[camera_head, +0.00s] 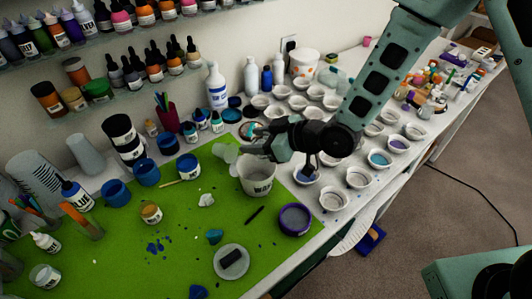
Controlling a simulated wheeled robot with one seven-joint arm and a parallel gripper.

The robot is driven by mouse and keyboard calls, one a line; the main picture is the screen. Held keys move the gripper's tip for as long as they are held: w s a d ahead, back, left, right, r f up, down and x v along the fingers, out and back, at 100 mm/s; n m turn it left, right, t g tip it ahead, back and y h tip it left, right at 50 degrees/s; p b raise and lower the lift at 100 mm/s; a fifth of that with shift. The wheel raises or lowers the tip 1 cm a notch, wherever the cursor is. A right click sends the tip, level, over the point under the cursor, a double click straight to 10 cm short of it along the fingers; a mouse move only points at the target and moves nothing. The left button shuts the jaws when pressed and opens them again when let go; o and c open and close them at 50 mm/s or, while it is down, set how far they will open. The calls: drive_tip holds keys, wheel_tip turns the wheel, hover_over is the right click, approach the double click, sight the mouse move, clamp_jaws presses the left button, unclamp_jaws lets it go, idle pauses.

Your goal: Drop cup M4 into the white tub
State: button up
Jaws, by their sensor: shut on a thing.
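My gripper (247,147) reaches in from the right and is shut on a pale, translucent cup (226,154). The cup is tilted and held just above and left of the rim of a white tub (258,182). I cannot read any M4 mark on the cup. The white tub stands upright on the green mat with dark lettering on its front. My gripper hides part of the tub's far rim, and the tub's inside shows only partly.
The green mat (110,262) holds blue cups (146,172), a purple-rimmed bowl (294,219) and a round white dish (231,262). Rows of small white bowls (333,201) lie under and beside my arm. Bottles (216,87) stand along the wall.

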drive_tip(key=shift+w+f, duration=0.1)
drive_tip(key=shift+f, duration=0.05)
drive_tip(key=shift+f+b, duration=2)
drive_tip(key=shift+f, duration=0.85)
drive_tip(key=o, duration=1.1)
drive_tip(key=shift+d, duration=0.1)
drive_tip(key=p+v, duration=0.7)
drive_tip(key=v, duration=1)
drive_tip(key=shift+w+d+r+p, duration=0.15)
drive_tip(key=shift+p, duration=0.15)
